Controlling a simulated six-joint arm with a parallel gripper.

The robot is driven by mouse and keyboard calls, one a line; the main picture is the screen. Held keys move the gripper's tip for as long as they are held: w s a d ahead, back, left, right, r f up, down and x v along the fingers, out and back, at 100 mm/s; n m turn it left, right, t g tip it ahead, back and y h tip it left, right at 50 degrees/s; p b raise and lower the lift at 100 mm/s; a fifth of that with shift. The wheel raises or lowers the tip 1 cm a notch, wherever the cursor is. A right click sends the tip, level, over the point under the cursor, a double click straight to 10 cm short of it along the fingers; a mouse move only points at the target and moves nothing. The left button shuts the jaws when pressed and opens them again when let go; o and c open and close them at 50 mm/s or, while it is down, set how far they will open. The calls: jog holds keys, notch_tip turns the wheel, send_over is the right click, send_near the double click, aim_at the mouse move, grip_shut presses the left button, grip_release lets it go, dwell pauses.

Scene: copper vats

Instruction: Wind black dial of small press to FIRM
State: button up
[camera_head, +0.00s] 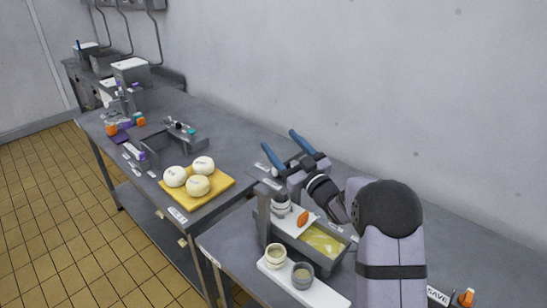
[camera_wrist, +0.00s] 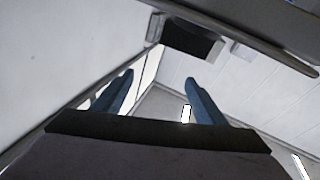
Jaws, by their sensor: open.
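My gripper (camera_head: 279,139) is raised above the bench, with its two blue fingers spread apart and nothing between them. It also shows open and empty in the wrist view (camera_wrist: 159,76). Below it in the head view stands a small grey upright frame (camera_head: 263,210), which may be the small press. A pale round mould (camera_head: 281,205) sits beside it on a white board. I cannot make out a black dial or a FIRM mark there; my gripper and arm cover part of this area.
A grey tray of yellow liquid (camera_head: 322,241) and a white board (camera_head: 328,295) with two cups are nearby. Left are a yellow board (camera_head: 224,190) with three white balls and a grey fixture (camera_head: 190,137). The wall runs close behind my arm.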

jog(key=s+f+g, duration=0.1)
jog(key=f, duration=0.1)
jog(key=s+d+f+g, duration=0.1)
jog(key=s+f, duration=0.2)
jog(key=f, duration=0.1)
jog(key=shift+s+d+f+m+g, duration=0.2)
jog(key=shift+d+f+m+g, duration=0.1)
jog(key=shift+m+g, duration=0.1)
jog(key=p+x, duration=0.3)
jog(key=x, duration=0.2)
jog(key=shift+w+a+r, duration=0.1)
jog(key=shift+w+a, duration=0.15)
jog(key=shift+w, duration=0.05)
jog(key=shift+p+x, duration=0.35)
jog(key=shift+x, duration=0.45)
jog(key=shift+c, duration=0.6)
jog(key=c, duration=0.9)
